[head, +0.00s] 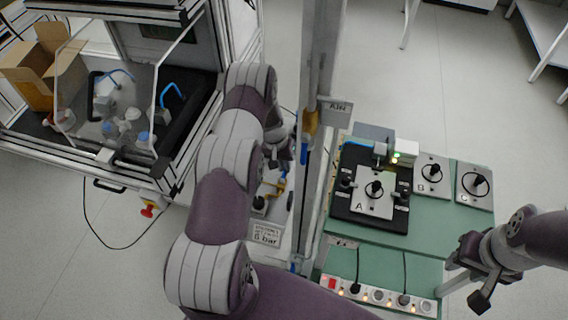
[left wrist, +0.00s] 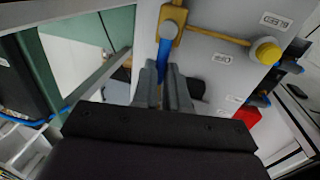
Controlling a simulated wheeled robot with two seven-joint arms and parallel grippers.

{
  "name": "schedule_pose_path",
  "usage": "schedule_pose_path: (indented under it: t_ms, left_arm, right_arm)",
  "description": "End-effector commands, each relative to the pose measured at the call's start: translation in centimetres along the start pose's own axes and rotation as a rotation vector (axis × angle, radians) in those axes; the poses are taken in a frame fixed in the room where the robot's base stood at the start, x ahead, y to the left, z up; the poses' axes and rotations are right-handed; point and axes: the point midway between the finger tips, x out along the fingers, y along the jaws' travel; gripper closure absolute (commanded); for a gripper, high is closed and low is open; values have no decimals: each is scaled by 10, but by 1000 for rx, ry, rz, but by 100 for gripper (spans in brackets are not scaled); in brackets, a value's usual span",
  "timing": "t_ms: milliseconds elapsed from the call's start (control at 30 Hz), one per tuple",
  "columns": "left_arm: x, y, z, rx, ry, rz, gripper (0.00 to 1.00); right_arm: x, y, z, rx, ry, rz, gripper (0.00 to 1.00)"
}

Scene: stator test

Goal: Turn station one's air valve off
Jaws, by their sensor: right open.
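In the left wrist view, a blue lever (left wrist: 164,58) points down along the view from a yellow valve body (left wrist: 172,20). My left gripper (left wrist: 164,82) has its grey fingers close on both sides of this lever, with little gap between them. In the head view my left gripper (head: 282,152) is partly hidden by my arm, beside a grey post. A yellow valve (head: 310,122) with a blue handle (head: 304,153) shows at the post, by a sign reading AIR (head: 337,108). I cannot tell if it is the same valve. My right gripper (head: 482,275) is open and empty at the right.
A yellow pipe (left wrist: 215,34) runs to a round yellow knob (left wrist: 267,51) near a BLEED label. A "0 bar" sign (head: 265,236) stands below. The green bench (head: 380,238) holds plates A, B and C and a power strip (head: 375,296). A framed enclosure stands at left.

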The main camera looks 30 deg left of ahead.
Motion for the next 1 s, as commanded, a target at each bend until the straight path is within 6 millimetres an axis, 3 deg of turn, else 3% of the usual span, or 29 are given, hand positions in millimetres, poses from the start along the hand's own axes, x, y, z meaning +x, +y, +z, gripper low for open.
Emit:
schedule_pose_path:
  t_ms: [467, 1000]
  left_arm:
    - [0, -5, 0, -94, 20, 0, 100]
    - [-4, -23, 9, -564, 114, 0, 100]
  right_arm:
    - [7, 0, 1, 0, 0, 0, 57]
    - [29, 0, 3, 0, 0, 0, 57]
